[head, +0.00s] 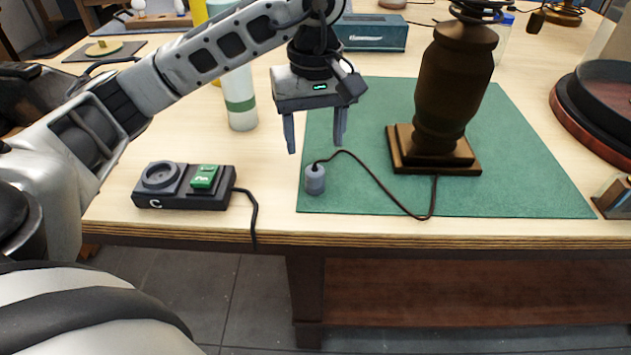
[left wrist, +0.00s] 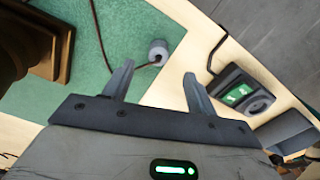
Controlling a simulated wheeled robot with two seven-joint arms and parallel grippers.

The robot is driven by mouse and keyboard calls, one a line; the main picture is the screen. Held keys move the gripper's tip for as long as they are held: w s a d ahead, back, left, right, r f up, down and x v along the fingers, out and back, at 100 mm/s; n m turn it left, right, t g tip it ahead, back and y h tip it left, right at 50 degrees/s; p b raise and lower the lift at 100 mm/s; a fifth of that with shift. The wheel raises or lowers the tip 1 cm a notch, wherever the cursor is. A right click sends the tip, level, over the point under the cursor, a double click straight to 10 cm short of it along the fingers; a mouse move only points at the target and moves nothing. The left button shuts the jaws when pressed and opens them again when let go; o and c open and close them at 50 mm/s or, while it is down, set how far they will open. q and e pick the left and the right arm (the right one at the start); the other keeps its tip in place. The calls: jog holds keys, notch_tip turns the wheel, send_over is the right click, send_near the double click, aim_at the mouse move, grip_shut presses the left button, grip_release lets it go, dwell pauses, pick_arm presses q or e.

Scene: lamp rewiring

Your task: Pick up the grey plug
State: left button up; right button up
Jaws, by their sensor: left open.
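The grey plug (head: 315,179) stands on the front left part of the green mat (head: 520,185), with a dark brown cord running from it to the lamp. The plug also shows in the left wrist view (left wrist: 158,50), beyond the fingertips. My left gripper (head: 316,150) is open and empty, pointing down a little above and behind the plug, not touching it. In the left wrist view its two fingers (left wrist: 158,70) stand apart with the plug between their lines. My right gripper is not in view.
The dark bronze lamp base (head: 435,150) stands on the mat to the right. A black socket box (head: 215,200) with a green switch lies at the left front, its cord over the table edge. A bottle (head: 240,105) stands behind the arm. A teal box (head: 372,34) is farther back.

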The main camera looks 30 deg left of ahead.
aim_at(315, 170)
pick_arm(q)
notch_tip(315, 170, down, 9)
jog(key=shift+w+a+f+p, duration=0.1)
jog(key=shift+w+p, duration=0.05)
jog(key=shift+p, duration=0.25)
jog(key=shift+c, duration=0.4)
jog(key=c, duration=1)
